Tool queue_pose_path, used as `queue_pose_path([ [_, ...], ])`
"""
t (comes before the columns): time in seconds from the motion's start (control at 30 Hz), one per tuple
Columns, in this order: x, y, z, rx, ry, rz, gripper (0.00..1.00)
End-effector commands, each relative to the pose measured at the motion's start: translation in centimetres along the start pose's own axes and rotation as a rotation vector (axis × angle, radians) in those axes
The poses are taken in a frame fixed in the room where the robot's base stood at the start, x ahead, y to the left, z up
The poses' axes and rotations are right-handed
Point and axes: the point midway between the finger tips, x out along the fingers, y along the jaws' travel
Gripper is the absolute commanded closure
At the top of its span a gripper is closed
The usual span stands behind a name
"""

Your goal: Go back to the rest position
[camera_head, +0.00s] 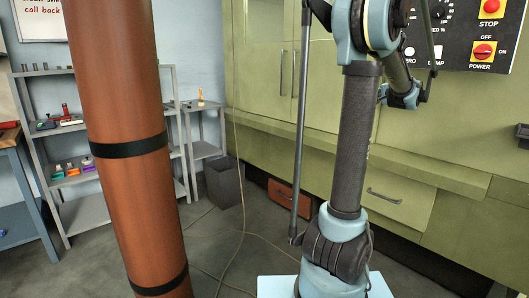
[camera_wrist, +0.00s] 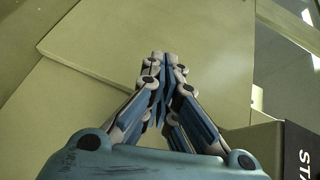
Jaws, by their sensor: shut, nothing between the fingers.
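My gripper (camera_wrist: 166,60) shows in the wrist view with its fingertips together. It is shut and empty. Pale green panels lie beyond the fingertips, and I cannot tell how far off they are. In the head view my arm rises from the lower middle right, folds at the top edge and comes down on the right in front of the green cabinet (camera_head: 250,90). The top of the arm is cut off there, and the fingertips cannot be made out in that view.
A dark control panel (camera_head: 455,55) with red buttons is close to the arm at upper right. A dark box with white letters (camera_wrist: 285,150) is at the wrist view's lower right. A brown column (camera_head: 120,100), grey shelves (camera_head: 80,215) and a bin (camera_head: 224,183) stand left. Cables cross the floor.

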Motion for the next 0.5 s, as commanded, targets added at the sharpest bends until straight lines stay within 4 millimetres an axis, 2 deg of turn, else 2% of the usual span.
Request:
queue_pose_path([
  [0.03, -0.1, 0.1, 3.3, -0.032, -0.044, 0.027, 1.00],
  [0.2, -1.4, 1.7, 12.7, -0.151, -0.180, 0.129, 1.00],
  [0.37, -3.9, 4.1, 20.8, -0.267, -0.306, 0.224, 1.00],
  [0.5, -6.8, 6.8, 27.0, -0.371, -0.411, 0.307, 1.00],
])
